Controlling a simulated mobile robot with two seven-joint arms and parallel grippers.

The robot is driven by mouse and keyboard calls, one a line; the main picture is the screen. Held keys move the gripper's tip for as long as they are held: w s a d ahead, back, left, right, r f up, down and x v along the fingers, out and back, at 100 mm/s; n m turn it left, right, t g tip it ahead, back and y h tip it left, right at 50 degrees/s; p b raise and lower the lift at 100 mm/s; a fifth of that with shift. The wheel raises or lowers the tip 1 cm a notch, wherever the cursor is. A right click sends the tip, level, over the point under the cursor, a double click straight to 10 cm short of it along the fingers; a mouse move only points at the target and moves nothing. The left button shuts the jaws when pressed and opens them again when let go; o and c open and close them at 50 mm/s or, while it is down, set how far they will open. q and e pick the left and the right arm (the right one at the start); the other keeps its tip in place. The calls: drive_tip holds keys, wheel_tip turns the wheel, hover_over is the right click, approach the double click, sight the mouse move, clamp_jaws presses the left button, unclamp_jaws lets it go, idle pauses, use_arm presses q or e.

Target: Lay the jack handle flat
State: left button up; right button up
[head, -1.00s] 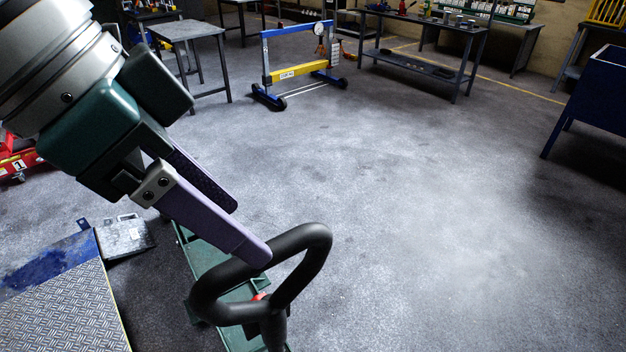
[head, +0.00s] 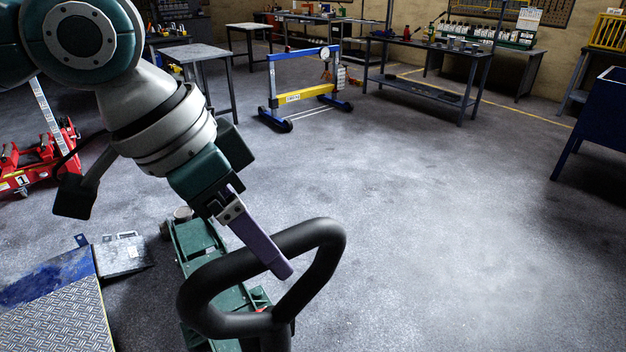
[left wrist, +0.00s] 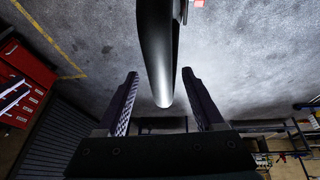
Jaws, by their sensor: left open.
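The jack handle (head: 322,232) ends in a thick black loop grip, raised above the green trolley jack (head: 198,240) at the lower middle of the head view. Its stem runs down out of the frame, so its lower end is hidden. My left gripper (head: 284,272) comes in from the upper left, with one purple finger reaching across the loop's opening. In the left wrist view, the left gripper (left wrist: 160,73) is open, with the black handle grip (left wrist: 156,45) between its two fingers. Gaps show on both sides, so it is not clamped. My right gripper is not in view.
A tread-plate ramp (head: 55,318) lies at the lower left. A red jack (head: 35,165) stands at the left. A blue and yellow frame (head: 305,95) and workbenches (head: 425,88) stand at the back. The floor to the right is clear.

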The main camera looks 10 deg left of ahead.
use_arm(q)
drive_tip(key=shift+w+d+f, duration=0.1)
drive_tip(key=shift+d+f, duration=0.05)
drive_tip(key=shift+f, duration=0.2)
clamp_jaws()
idle(0.4)
idle(0.9)
